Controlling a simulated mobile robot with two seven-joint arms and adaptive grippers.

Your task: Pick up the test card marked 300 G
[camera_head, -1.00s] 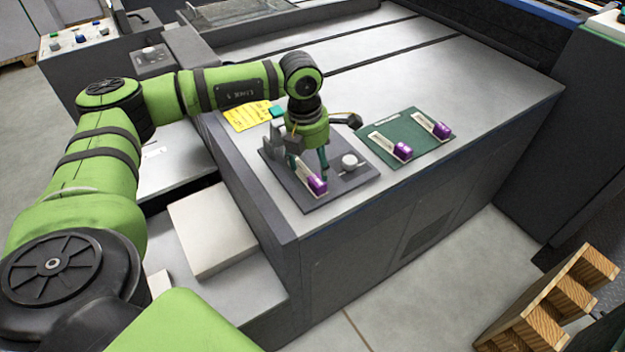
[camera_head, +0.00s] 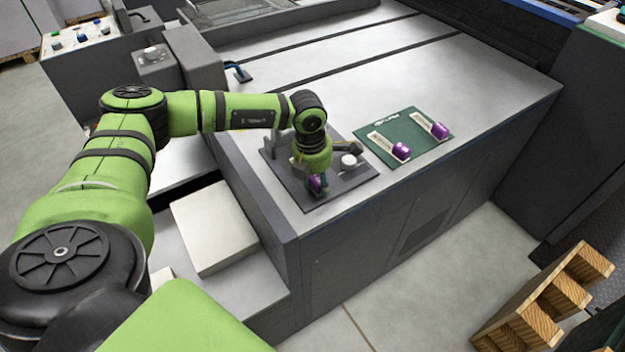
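On the green mat (camera_head: 383,140) lie two pale cards, a left one (camera_head: 381,141) and a right one (camera_head: 424,122). Each has a purple block at its near right end. Any 300 G marking is too small to read. A third purple block (camera_head: 317,184) is on the dark plate (camera_head: 345,184), left of the mat; the pale card seen there earlier is mostly hidden by my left gripper. My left gripper (camera_head: 316,180) points down over this block, its fingers close to it or around it. Whether they are open or shut is unclear. My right gripper is out of view.
A pale round knob (camera_head: 348,161) stands on the dark plate beside my gripper. The grey machine top (camera_head: 460,80) is clear behind the mat. A white block (camera_head: 213,228) sits lower left; a wooden pallet (camera_head: 545,305) stands at lower right.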

